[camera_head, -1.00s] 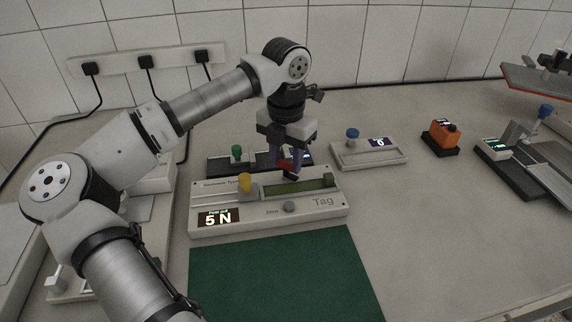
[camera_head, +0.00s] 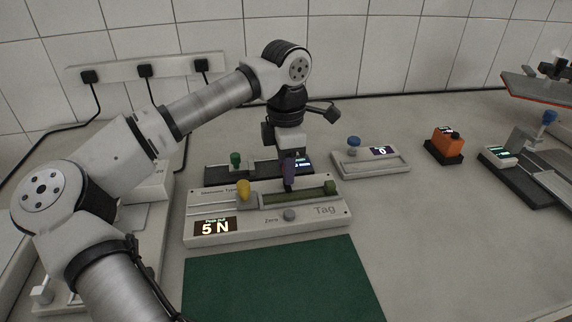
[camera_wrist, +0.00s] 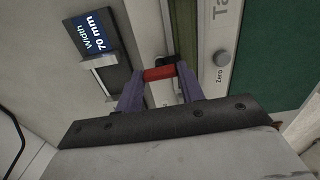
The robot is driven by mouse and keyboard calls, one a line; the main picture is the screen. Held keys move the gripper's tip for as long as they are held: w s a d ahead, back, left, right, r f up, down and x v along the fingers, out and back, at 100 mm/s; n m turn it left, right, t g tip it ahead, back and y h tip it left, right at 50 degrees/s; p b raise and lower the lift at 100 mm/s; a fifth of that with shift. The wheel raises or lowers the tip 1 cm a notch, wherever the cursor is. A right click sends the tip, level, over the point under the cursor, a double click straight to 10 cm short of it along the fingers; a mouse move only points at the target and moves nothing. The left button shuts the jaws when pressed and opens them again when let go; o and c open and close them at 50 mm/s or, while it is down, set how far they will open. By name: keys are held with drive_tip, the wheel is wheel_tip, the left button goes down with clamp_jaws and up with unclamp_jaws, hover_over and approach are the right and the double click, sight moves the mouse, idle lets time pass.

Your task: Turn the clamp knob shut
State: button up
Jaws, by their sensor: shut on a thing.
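The white tester (camera_head: 266,228) reads "5 N" and has a dull green channel along its top. In the wrist view, a red bar-shaped knob (camera_wrist: 159,73) lies between my purple fingertips, next to a black clamp part (camera_wrist: 192,60) at the channel edge. I take the red bar for the clamp knob. My gripper (camera_wrist: 159,76) is shut on it, a finger at each end. In the head view my gripper (camera_head: 289,184) points down over the back edge of the tester; its fingers hide the knob there.
A yellow knob (camera_head: 243,189) stands close left of my gripper on the tester, and a green block (camera_head: 330,188) to the right. A dark device (camera_head: 215,171) with a green knob sits behind. A green mat (camera_head: 275,285) lies in front. Bench at right front is clear.

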drive_tip(key=shift+r+m, duration=0.1)
drive_tip(key=shift+m, duration=0.2)
drive_tip(key=o, duration=1)
wheel_tip(320, 180, up, 14)
drive_tip(key=shift+f, duration=0.2)
idle(0.3)
